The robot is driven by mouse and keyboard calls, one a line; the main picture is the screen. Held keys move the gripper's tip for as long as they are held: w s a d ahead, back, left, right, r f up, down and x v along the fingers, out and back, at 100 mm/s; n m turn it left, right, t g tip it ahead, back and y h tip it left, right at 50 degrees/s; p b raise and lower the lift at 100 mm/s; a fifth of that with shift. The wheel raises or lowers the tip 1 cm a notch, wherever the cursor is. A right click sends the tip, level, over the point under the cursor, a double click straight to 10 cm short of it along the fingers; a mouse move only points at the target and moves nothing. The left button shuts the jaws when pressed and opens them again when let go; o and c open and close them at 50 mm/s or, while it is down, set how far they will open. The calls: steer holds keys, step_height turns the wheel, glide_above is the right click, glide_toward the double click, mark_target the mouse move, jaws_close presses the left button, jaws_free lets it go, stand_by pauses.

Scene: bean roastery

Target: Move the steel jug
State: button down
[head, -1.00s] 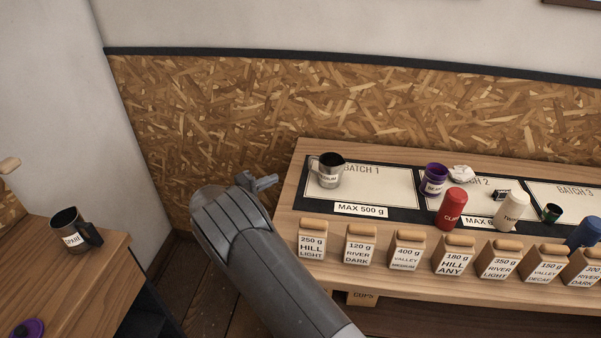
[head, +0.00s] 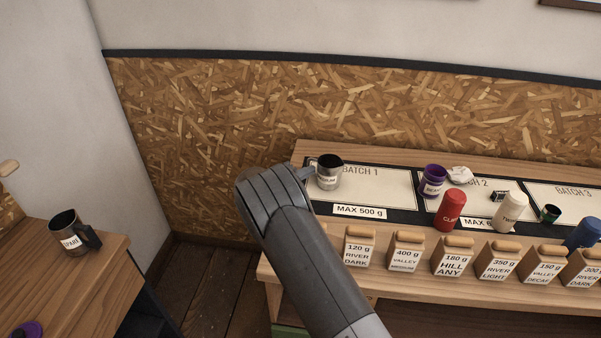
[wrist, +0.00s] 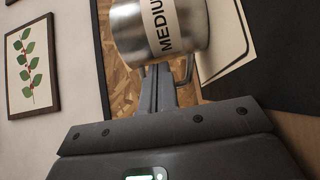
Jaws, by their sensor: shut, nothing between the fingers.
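A steel jug (head: 330,174) labelled MEDIUM stands upright on the BATCH 1 card, its handle on the left. It also shows large in the wrist view (wrist: 195,35), where its handle curves beside my fingers. My gripper (head: 309,172) is at the jug's handle side; its fingers (wrist: 157,80) are shut with nothing between them. Whether they touch the handle or jug I cannot tell. Another steel jug (head: 66,238) with a black handle and a partly readable label, apparently SPARE, stands on the left table.
A row of labelled bean boxes (head: 407,251) lines the bench front. Right of the jug are a purple cup (head: 433,183), a red canister (head: 450,211) and a cream canister (head: 509,212). A bare wood strip (head: 365,153) runs behind the cards.

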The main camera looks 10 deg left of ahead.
steer(key=d, duration=1.8)
steer(key=shift+d, duration=0.1)
stand_by(0.4)
